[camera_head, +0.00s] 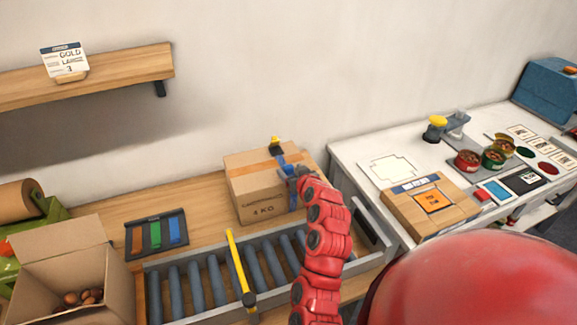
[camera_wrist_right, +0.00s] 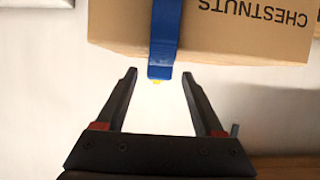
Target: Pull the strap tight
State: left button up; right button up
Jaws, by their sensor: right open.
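A blue strap (camera_wrist_right: 164,42) runs over the closed cardboard box marked CHESTNUTS (camera_wrist_right: 235,30); its end hangs below the box edge in the right wrist view. In the head view the box (camera_head: 258,195) stands behind the roller conveyor, with the blue strap (camera_head: 292,199) at its right side. My right gripper (camera_wrist_right: 160,97) is open, with the strap end between and just beyond its fingertips, not gripped. In the head view my red right arm reaches up to the box's right side, and the gripper (camera_head: 290,170) is partly hidden there. My left gripper is not in view.
A roller conveyor (camera_head: 183,293) with a yellow bar (camera_head: 238,262) crosses the front. An open box of chestnuts (camera_head: 75,255) stands at left, near a tray of coloured strips (camera_head: 157,234). A flat carton (camera_head: 429,205) and tins (camera_head: 467,160) sit on the right table.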

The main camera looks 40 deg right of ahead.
jog(key=shift+p+x, duration=0.3)
jog(key=shift+x, duration=1.15)
jog(key=shift+c, duration=0.2)
grip_shut()
jog(key=shift+f, duration=0.1)
